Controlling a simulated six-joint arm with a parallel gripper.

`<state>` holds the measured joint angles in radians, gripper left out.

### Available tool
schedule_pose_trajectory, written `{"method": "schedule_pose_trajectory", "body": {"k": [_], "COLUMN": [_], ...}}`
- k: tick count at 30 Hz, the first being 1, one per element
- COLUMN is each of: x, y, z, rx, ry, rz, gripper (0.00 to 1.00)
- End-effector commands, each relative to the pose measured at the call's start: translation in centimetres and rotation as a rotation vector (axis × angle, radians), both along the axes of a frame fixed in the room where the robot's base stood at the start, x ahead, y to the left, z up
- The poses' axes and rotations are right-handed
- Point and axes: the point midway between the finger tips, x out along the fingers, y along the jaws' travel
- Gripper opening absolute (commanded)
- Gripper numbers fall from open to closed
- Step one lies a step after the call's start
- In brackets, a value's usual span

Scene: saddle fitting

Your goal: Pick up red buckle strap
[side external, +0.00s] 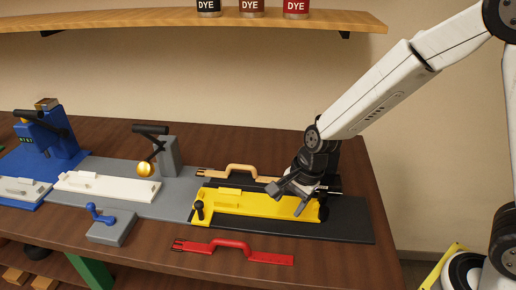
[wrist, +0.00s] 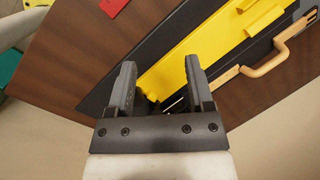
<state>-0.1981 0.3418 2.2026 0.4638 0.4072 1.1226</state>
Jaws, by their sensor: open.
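The red buckle strap (side external: 232,250) lies flat near the front edge of the wooden bench in the side view, with a raised handle-like loop in its middle. In the wrist view only a small red end (wrist: 114,6) of it shows at the top edge. My gripper (side external: 290,199) is open and empty, over the right end of the yellow fixture (side external: 240,202). In the wrist view my gripper (wrist: 160,82) has its two fingers apart with the yellow plate behind them. The strap is in front and to the left of my gripper, apart from it.
A tan strap (side external: 240,170) lies behind the yellow fixture and also shows in the wrist view (wrist: 268,66). A black base plate (side external: 350,220) lies under the fixture. A grey block with a blue lever (side external: 110,228) and a white plate (side external: 108,186) stand left. A shelf holds dye cans.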

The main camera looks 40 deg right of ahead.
Motion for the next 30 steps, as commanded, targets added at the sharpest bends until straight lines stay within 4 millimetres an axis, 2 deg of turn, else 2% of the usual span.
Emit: {"method": "schedule_pose_trajectory", "body": {"k": [12, 18, 24, 30], "x": [3.5, 4.5, 4.9, 4.9], "y": [7.3, 10.0, 11.1, 11.2], "z": [-2.2, -3.1, -3.4, -3.5], "rx": [0.235, 0.313, 0.344, 0.347], "ry": [0.216, 0.316, 0.361, 0.365], "rz": [-0.637, -0.872, -0.972, -0.98], "gripper": [0.67, 0.67, 0.67, 0.67]}}
